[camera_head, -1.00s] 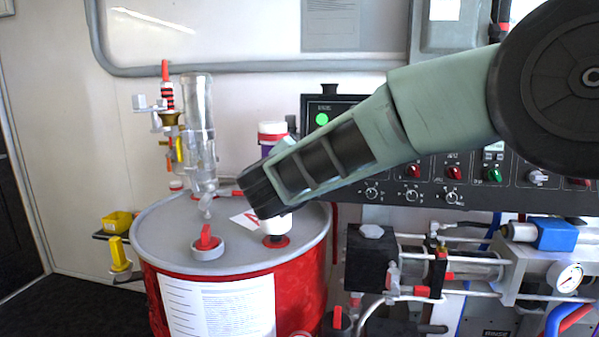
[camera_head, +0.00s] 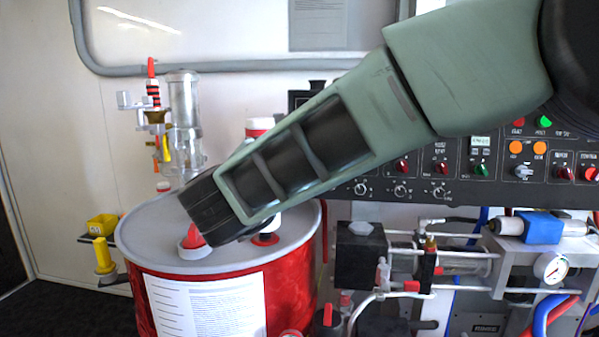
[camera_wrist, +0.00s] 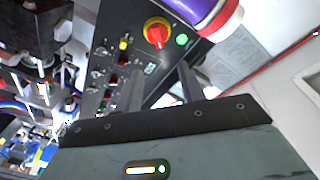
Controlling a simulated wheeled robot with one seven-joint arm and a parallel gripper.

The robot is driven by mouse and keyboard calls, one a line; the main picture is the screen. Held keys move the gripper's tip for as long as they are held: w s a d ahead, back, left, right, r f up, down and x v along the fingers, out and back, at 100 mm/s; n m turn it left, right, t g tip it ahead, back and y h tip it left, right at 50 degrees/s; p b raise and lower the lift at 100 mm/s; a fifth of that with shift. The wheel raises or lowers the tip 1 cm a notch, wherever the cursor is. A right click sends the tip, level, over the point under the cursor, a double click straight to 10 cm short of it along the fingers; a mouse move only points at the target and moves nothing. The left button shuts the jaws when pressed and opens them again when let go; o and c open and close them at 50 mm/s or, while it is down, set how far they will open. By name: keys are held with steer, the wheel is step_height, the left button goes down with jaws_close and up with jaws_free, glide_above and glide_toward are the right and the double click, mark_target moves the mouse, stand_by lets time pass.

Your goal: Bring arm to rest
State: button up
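My arm (camera_head: 300,150) crosses the head view from the upper right down to the left, its dark lower end in front of the red drum's lid. My gripper (camera_wrist: 163,88) shows in the wrist view as two dark fingers standing apart, with nothing held between them. Behind the fingers is the black control panel, with a red-and-yellow knob (camera_wrist: 157,32) and a green light (camera_wrist: 182,40). The fingers cannot be made out in the head view.
The red drum (camera_head: 290,290) has a clear cylinder (camera_head: 184,110) behind it. A bottle (camera_head: 260,124) is mostly hidden by my arm; its purple body (camera_wrist: 195,8) shows in the wrist view. Pipework with a gauge (camera_head: 552,267) stands at right. Dark floor (camera_head: 60,310) is clear at left.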

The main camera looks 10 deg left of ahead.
steer(key=s+d+f+n+g+y+p, duration=0.1)
steer(key=s+f+n+g+y+p, duration=0.1)
steer(key=s+f+n+g+y, duration=0.35)
steer(key=s+d+f+n+g+y+p, duration=0.1)
steer(key=s+d+f+n+g+y, duration=0.1)
steer(key=s+n+g+y, duration=0.55)
steer(key=s+d+f+n+g+h, duration=0.2)
steer(key=s+d+f+h, duration=0.2)
steer(key=s+d, duration=0.5)
steer(key=s+d+f+n+g+h+p, duration=0.1)
steer(key=s+d+f+n+g+h, duration=0.1)
steer(key=s+d, duration=0.8)
step_height(320, 180, down, 2)
steer(key=d+n+h, duration=0.1)
steer(key=h, duration=0.2)
steer(key=shift+d+n+g+p, duration=0.25)
steer(key=shift+n+g+p, duration=0.05)
steer(key=shift+f, duration=0.1)
